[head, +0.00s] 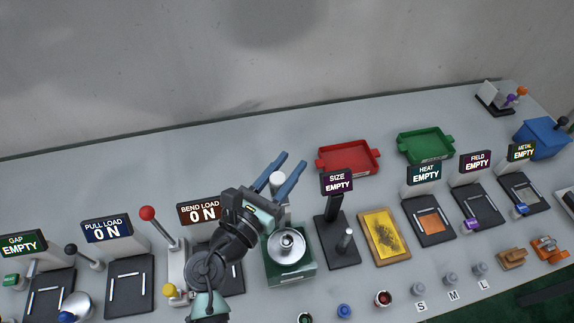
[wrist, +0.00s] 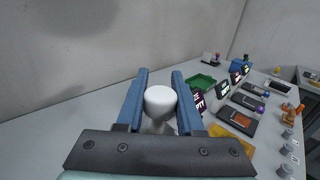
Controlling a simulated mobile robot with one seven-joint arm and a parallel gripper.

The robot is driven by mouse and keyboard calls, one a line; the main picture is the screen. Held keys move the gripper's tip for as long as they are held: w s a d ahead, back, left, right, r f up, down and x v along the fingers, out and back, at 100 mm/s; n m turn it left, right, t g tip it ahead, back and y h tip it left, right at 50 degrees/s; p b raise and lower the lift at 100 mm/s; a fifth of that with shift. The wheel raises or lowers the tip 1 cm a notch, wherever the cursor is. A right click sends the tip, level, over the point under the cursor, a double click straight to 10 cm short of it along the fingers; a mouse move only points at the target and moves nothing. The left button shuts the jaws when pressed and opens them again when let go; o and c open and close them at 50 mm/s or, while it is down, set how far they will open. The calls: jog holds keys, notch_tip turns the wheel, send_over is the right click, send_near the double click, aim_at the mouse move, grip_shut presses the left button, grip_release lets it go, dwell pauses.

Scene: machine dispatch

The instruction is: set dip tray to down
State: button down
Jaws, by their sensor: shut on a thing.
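My gripper (head: 293,162) is shut on a white knob (head: 278,179), which sits between its two blue fingers. In the wrist view the white knob (wrist: 160,98) fills the gap between the fingers. The knob stands at the back of a green-based unit (head: 300,274) with a round silver dish (head: 287,247) on top. No label shows on this unit, so I cannot read its state. The post under the knob is mostly hidden by my gripper.
Left of the unit is the BEND LOAD station (head: 200,213), partly behind my arm, with a red-knobbed lever (head: 148,213). Right are the SIZE station (head: 337,183) and a yellow pad (head: 384,236). Red (head: 348,158) and green (head: 425,146) trays lie behind. The bench's back left is clear.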

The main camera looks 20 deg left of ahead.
notch_tip(320, 180, down, 8)
jog(key=b, duration=0.5)
jog(key=shift+s+r, duration=0.1)
jog(key=shift+r, duration=0.1)
jog(key=c, duration=0.5)
grip_release()
jog(key=shift+s+a+b, duration=0.35)
jog(key=shift+s+a, duration=0.05)
jog(key=shift+s, duration=1.7)
jog(key=shift+s+a+b, duration=0.35)
jog(key=shift+s+a, duration=0.05)
jog(key=shift+s, duration=1.75)
jog(key=shift+s+a+b, duration=0.35)
jog(key=shift+s+a, duration=0.05)
jog(key=shift+s, duration=1.7)
